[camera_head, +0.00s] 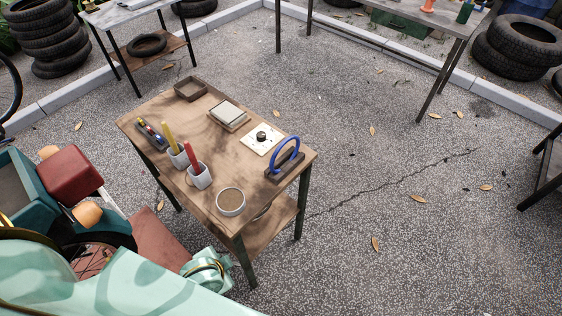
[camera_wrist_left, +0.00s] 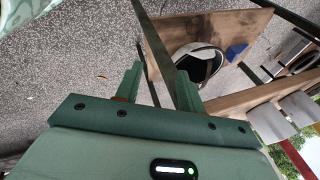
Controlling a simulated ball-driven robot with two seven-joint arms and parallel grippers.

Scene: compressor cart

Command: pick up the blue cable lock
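The blue cable lock (camera_head: 285,148) is an upright blue loop at the right end of the small wooden table (camera_head: 222,125) in the head view. Its base sits in or on a dark brown holder (camera_head: 285,167); how it is fixed there is unclear. My left gripper (camera_wrist_left: 158,72) shows in the left wrist view with its two green fingers apart and nothing between them. It is close to a wooden surface and a dark table leg, away from the lock's loop. In the head view, the left gripper's fingers cannot be made out. My right gripper is not in view.
A white-and-black round object (camera_wrist_left: 198,64) shows in the wrist view.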

